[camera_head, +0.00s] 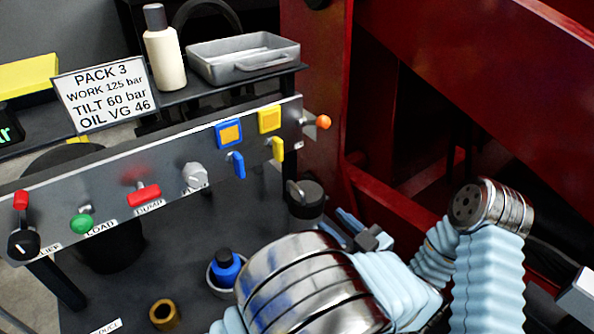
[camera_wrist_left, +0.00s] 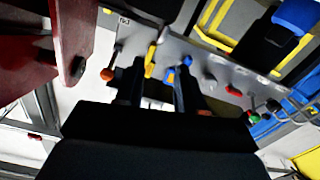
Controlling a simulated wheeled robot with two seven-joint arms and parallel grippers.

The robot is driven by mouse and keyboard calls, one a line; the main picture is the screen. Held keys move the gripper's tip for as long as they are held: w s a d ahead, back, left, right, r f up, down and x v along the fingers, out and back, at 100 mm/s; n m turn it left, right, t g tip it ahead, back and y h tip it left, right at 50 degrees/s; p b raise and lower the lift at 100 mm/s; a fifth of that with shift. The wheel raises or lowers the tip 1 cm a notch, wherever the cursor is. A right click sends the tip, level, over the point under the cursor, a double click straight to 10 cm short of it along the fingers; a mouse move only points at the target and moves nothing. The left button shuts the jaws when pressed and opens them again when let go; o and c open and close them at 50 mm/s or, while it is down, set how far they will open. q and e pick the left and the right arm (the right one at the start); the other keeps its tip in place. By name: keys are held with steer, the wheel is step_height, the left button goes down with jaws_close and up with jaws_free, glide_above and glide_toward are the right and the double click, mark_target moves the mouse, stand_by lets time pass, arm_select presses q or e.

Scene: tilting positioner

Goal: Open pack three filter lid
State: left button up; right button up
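A dark round canister (camera_head: 306,205) with a flat dark lid and a small metal lever stands below the right end of the control panel in the head view. It looks like the filter; its lid appears to lie flat on top. My left gripper (camera_head: 362,232) is just right of the canister and apart from it, partly hidden behind my arm's metal joint. In the left wrist view its two dark fingers (camera_wrist_left: 157,92) are spread with a gap between them and nothing held. The sign (camera_head: 101,93) reads PACK 3. My right gripper is not seen.
The control panel (camera_head: 110,205) carries several levers and knobs, including an orange-tipped lever (camera_head: 322,122) above the canister. A blue-capped cup (camera_head: 225,268) and a brass ring (camera_head: 164,314) stand on the dark deck. A grey tray (camera_head: 243,58) and bottle (camera_head: 163,50) sit behind. Red frame walls the right.

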mark_target(297, 186)
arm_select(q)
steer(key=x, duration=1.3)
steer(key=shift+w+a+p, duration=0.25)
steer(key=shift+w+p, duration=0.05)
steer(key=shift+p, duration=0.1)
jaws_close()
